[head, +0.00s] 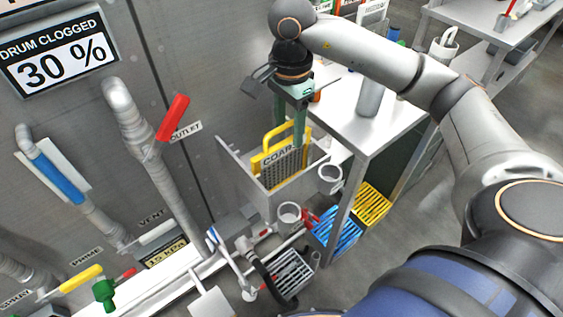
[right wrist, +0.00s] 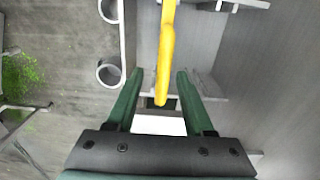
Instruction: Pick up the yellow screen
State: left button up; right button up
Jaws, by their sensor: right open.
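The yellow screen (head: 268,152) stands upright in a grey open-topped holder (head: 262,200) against the metal wall. In the right wrist view, the screen's yellow edge (right wrist: 166,55) runs between the two green fingers (right wrist: 160,76). The fingers are apart on either side of it, with gaps showing. My left gripper is not in view.
A white table (head: 365,125) stands right of the holder. Two grey rings (head: 330,178) (head: 289,216) are fixed beside and before it. Blue (head: 337,232) and yellow (head: 371,204) slatted racks lie low on the right. Pipes and a red-handled outlet valve (head: 173,117) line the wall at left.

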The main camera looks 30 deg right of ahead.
aim_at(285, 141)
jog(key=f, duration=0.6)
jog(key=shift+w+a+f, duration=0.15)
jog(key=shift+a+f, duration=0.1)
jog(key=shift+a, duration=0.05)
grip_shut()
dwell(1.2)
